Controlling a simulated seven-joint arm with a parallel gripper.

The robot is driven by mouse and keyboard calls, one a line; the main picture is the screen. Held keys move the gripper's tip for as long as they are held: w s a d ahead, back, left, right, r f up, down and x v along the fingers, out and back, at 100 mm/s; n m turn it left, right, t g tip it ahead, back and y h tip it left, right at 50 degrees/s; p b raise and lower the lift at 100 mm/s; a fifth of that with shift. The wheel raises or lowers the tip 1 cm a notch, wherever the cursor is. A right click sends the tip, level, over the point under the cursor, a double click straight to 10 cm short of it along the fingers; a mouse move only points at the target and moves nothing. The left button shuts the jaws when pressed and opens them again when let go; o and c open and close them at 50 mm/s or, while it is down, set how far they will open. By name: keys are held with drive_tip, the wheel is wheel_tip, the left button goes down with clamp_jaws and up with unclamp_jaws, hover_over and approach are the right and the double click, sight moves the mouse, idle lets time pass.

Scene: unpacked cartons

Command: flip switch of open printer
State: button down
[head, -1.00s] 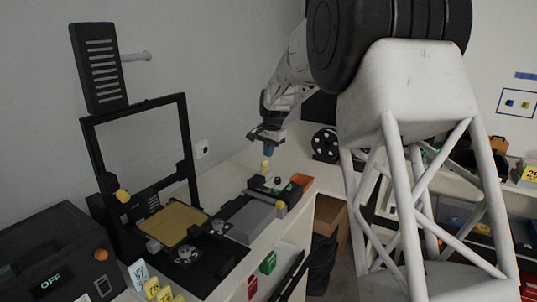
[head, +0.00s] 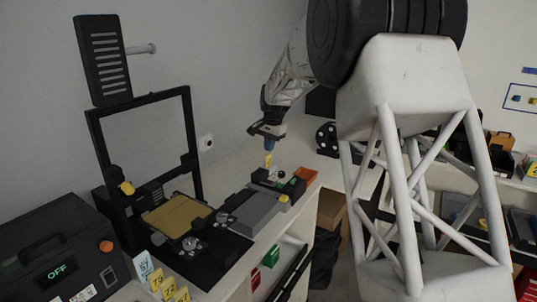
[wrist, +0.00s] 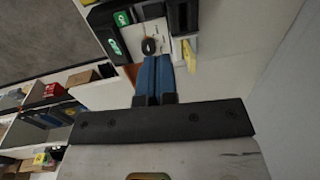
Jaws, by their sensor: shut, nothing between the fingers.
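The open printer is a black upright frame (head: 192,140) with a tan bed (head: 178,216) at the left of the bench in the head view. My gripper (head: 270,147) is to the right of it, pointing down above a small unit with a pale top. In the wrist view my gripper (wrist: 163,62) has its blue fingers together and empty. A small black knob or switch (wrist: 149,46) on the pale plate (wrist: 154,30) lies just beyond the fingertips. It also shows in the head view (head: 281,175). Contact between fingers and knob cannot be told.
A grey box (head: 254,212) lies between the unit and the printer. A black enclosed machine (head: 75,240) reading OFF stands at the front left.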

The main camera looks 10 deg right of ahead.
sight(268, 181)
drive_tip(key=f, duration=0.8)
drive_tip(key=w+a+f, duration=0.1)
drive_tip(key=f, duration=0.4)
drive_tip(key=shift+a+f, duration=0.1)
drive_tip(key=shift+w+f, duration=0.1)
drive_tip(key=shift+f, duration=0.15)
idle(0.3)
drive_tip(key=shift+s+d+r, duration=0.2)
drive_tip(key=shift+s+d, duration=0.35)
drive_tip(key=shift+r, duration=0.15)
wheel_tip(268, 181, up, 14)
drive_tip(key=s+d, duration=0.1)
idle(0.9)
